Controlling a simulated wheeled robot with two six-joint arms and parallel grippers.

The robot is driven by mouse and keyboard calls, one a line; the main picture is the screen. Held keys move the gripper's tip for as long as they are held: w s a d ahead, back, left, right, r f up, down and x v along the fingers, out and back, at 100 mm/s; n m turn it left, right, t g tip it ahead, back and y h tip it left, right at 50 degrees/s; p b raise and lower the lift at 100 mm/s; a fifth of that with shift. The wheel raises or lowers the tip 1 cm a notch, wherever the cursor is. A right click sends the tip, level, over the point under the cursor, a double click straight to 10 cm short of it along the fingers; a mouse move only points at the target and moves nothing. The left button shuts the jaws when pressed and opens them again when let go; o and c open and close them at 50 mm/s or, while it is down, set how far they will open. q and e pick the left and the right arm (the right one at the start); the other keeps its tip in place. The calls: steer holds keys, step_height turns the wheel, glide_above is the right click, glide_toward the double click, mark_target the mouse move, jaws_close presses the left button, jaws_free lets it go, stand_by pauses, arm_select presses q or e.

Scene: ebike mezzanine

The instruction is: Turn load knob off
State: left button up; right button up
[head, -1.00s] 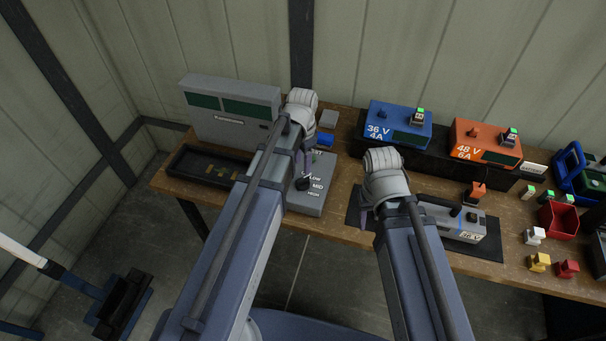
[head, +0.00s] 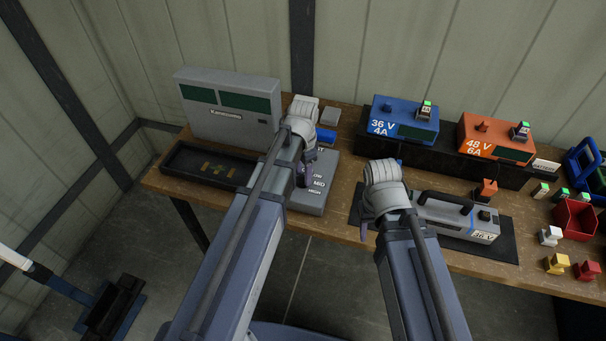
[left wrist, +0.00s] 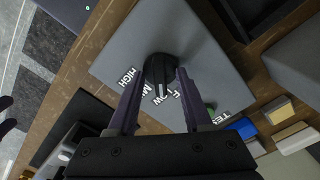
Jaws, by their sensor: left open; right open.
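The load knob (left wrist: 159,70) is black and round with a raised grip, on top of a grey load box (head: 319,190). The box also fills the middle of the left wrist view (left wrist: 115,45). White labels TEST, LOW, MID and HIGH are printed beside the knob; its exact setting is hard to read. My left gripper (left wrist: 160,75) is open, with its fingertips on either side of the knob; I cannot tell whether they touch it. In the head view my left gripper (head: 303,172) hides the knob. My right gripper (head: 368,232) is open beside the grey 36 V battery (head: 455,218), its fingers mostly hidden.
A large grey cabinet (head: 228,108) and a black tray (head: 180,162) stand left on the wooden bench (head: 345,195). Blue (head: 402,120) and orange (head: 492,138) chargers stand at the back. A blue block (head: 326,136) is near the load box. A red bin (head: 574,213) and small coloured connectors lie right.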

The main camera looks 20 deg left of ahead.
arm_select(q)
jaws_close()
stand_by(0.3)
steer(key=shift+n, duration=0.3)
steer(key=n, duration=0.3)
steer(key=shift+n, duration=2.1)
jaws_free()
